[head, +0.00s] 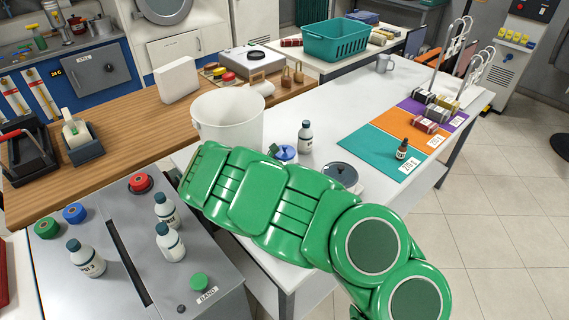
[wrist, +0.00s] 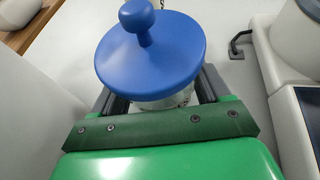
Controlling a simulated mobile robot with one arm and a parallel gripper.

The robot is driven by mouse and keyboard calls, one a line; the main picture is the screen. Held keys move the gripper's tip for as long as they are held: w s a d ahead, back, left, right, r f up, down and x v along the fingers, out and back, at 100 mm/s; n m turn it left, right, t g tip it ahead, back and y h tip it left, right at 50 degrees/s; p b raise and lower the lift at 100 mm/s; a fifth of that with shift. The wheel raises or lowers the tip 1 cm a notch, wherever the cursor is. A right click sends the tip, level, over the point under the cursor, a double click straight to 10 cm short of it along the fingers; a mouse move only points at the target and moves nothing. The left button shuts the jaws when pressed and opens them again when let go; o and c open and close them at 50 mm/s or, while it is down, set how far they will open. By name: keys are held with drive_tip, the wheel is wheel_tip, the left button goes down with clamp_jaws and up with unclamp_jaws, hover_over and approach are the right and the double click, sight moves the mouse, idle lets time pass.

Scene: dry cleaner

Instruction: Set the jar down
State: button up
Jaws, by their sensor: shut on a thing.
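The jar has a wide blue lid (wrist: 150,52) with a round blue knob and a pale body (wrist: 168,101) below it. My gripper (wrist: 158,90) is shut on the jar, its dark fingers on either side of the body just under the lid. In the head view the blue lid (head: 285,153) shows just past my green arm, over the white table (head: 340,112). The fingers and most of the jar are hidden there. The jar looks upright. Its base is hidden, so I cannot tell whether it touches the table.
A white bucket (head: 228,117) stands left of the jar. A white bottle (head: 305,137) stands close behind it. A dark-lidded pot (head: 340,174) is to the right. The table's back middle is clear.

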drive_tip(key=shift+f, duration=0.25)
drive_tip(key=o, duration=1.3)
drive_tip(key=shift+c, duration=0.2)
drive_tip(key=shift+r, duration=0.25)
drive_tip(key=shift+s+a+r, duration=0.15)
drive_tip(key=shift+v, duration=5.75)
